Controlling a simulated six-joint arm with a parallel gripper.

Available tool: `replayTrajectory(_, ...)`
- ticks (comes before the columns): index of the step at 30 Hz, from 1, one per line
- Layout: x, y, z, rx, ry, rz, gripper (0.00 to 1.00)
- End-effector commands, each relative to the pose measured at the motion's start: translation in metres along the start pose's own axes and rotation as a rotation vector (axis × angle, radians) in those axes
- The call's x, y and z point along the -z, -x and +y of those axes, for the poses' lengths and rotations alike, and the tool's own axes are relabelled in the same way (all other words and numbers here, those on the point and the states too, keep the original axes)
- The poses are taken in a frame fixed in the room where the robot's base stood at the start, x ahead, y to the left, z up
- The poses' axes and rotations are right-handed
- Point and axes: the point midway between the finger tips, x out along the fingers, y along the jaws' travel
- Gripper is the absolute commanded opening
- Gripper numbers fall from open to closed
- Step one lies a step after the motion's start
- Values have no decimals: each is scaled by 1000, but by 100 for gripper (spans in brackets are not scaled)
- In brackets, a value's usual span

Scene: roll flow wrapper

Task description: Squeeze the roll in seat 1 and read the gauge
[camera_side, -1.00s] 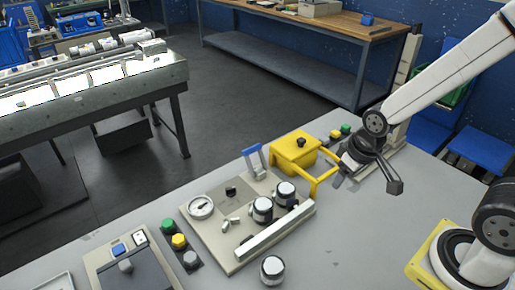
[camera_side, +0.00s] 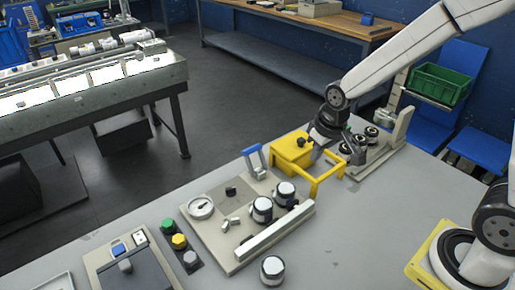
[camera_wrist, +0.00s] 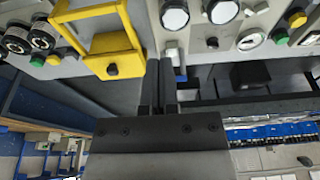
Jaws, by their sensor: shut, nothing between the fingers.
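The gauge (camera_side: 201,207) is a round white dial on a beige plate (camera_side: 190,234); its reading is too small to tell. Two white-topped dark rolls, one nearer (camera_side: 262,209) and one farther (camera_side: 285,194), stand upright on the plate. I cannot tell which is in seat 1. In the wrist view two white roll tops (camera_wrist: 175,17) and the gauge (camera_wrist: 250,39) show at the top edge. My gripper (camera_wrist: 159,68) is shut and empty. In the side view it is beside the yellow box, behind and right of the plate, apart from the rolls.
A yellow box (camera_side: 293,151) with a yellow frame (camera_side: 327,182) stands near my gripper. A rack of rolls (camera_side: 371,133) is right of it. A loose roll (camera_side: 272,269) and a button strip (camera_side: 180,241) are near the front. The table's right middle is clear.

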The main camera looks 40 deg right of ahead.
Motion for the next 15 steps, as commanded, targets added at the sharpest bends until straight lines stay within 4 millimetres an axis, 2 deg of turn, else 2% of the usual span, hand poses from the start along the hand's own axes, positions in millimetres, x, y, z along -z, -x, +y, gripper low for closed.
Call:
replayTrajectory(3,26,-5,-1,0,0,-3,0)
replayTrajectory(15,103,-22,-3,0,1,-13,0)
